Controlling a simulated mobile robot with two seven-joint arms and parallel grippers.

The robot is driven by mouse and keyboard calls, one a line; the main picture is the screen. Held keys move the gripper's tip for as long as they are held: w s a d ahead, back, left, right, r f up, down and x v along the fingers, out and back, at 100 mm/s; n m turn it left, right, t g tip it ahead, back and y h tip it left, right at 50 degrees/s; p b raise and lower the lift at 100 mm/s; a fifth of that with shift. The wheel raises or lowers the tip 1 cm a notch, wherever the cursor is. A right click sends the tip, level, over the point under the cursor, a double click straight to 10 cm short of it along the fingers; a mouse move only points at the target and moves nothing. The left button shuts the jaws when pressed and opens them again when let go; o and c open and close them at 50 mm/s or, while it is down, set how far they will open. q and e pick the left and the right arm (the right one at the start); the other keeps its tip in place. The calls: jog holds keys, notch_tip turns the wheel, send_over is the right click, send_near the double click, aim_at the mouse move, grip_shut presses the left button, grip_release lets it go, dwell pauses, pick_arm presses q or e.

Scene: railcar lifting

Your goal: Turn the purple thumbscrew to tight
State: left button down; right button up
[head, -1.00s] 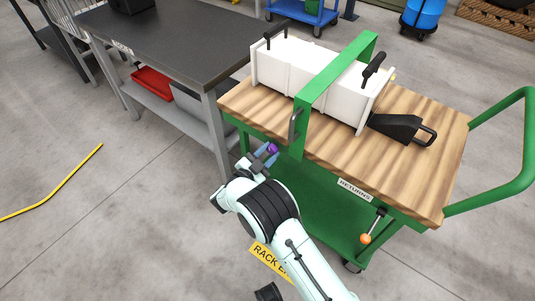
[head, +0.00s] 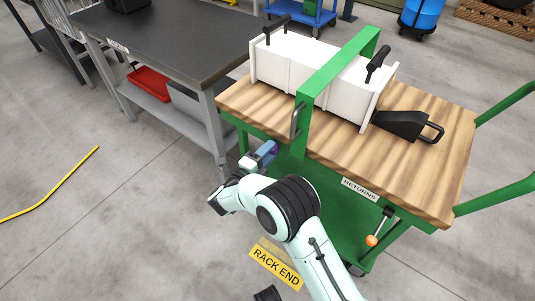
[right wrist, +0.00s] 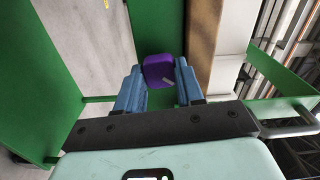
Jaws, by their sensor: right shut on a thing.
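The purple thumbscrew (head: 275,148) sits at the near left side of the green cart, below its wooden top. In the right wrist view the purple thumbscrew (right wrist: 158,71) is a rounded block with a pale mark on its lower right. My right gripper (head: 268,149) reaches it from the left with blue fingers. In the right wrist view the gripper's fingers (right wrist: 159,68) stand on both sides of the knob, shut on it. The fingers partly hide the thumbscrew in the head view, and its shaft is hidden. My left gripper is not in view.
A white case (head: 310,72) lies on the wooden cart top (head: 340,150) under a green strap frame (head: 335,70). A black wedge-shaped piece (head: 405,124) is beside it. An orange-knobbed lever (head: 372,240) hangs at the cart's front. A grey table (head: 165,50) stands left.

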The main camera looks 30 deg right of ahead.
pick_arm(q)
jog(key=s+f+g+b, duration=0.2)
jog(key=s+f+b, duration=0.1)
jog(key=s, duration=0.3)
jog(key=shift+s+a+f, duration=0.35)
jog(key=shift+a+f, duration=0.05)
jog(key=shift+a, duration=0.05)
pick_arm(e)
jog(key=shift+a+m, duration=0.1)
jog(key=shift+m, duration=4)
jog(key=o, duration=1)
jog(key=shift+o, duration=0.2)
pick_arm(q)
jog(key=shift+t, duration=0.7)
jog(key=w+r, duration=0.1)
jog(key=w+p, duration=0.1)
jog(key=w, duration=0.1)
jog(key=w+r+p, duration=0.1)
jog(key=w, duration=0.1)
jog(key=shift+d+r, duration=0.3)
pick_arm(e)
jog(key=v, duration=1.3)
jog(key=shift+a, duration=0.2)
pick_arm(q)
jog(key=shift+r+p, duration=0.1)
jog(key=shift+p, duration=0.25)
pick_arm(e)
jog(key=shift+d+f, duration=0.1)
